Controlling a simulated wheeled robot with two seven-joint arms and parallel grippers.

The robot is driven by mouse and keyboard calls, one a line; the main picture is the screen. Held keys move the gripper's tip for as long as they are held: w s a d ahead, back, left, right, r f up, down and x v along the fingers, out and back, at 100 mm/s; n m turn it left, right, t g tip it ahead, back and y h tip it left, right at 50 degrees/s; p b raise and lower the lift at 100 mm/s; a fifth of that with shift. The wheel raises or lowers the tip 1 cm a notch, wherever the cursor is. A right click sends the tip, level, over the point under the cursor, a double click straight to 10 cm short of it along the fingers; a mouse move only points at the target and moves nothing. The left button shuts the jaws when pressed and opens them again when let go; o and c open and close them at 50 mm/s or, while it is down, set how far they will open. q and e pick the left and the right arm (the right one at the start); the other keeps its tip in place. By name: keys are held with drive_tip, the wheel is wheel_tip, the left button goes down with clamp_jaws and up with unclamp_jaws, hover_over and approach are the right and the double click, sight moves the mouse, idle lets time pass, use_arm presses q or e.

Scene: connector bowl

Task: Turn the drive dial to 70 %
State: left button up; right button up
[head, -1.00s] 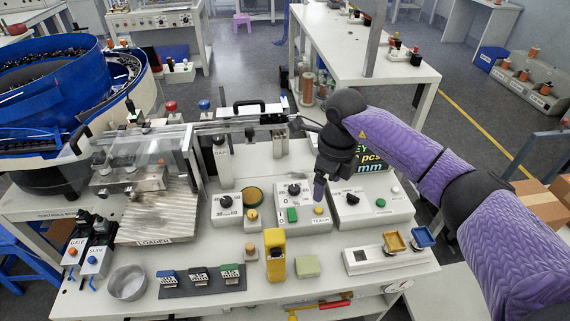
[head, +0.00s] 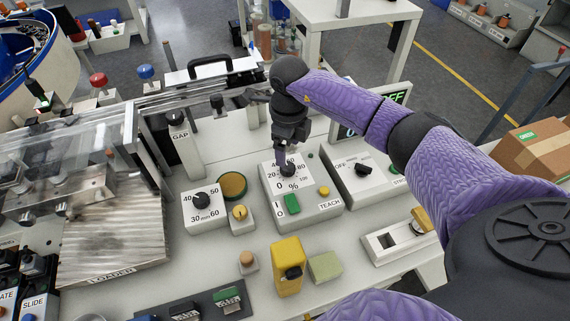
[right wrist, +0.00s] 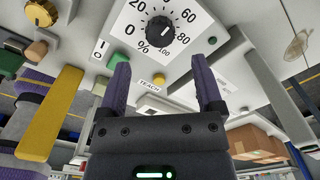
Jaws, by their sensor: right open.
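The drive dial (head: 288,169) is a black round knob on a grey-white box with a percent scale running from 0 to 100. In the right wrist view the dial (right wrist: 160,30) shows at the top with its scale around it; I cannot read its pointer setting surely. My right gripper (head: 284,156) points down at the dial in the head view and hides part of it and its scale. In the right wrist view the gripper (right wrist: 163,80) has its two purple fingers wide apart with nothing between them, and the dial appears beyond the fingertips. My left gripper is not in view.
The same box carries a green switch (head: 292,204) and a yellow TEACH button (head: 323,191). A mm dial box (head: 204,212) stands to the left and an OFF switch box (head: 362,186) to the right. A yellow block (head: 288,268) stands in front. The GAP post (head: 187,146) rises behind.

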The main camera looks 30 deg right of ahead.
sight(288, 166)
wheel_tip(288, 166, down, 6)
drive_tip(key=shift+b, duration=0.65)
clamp_jaws()
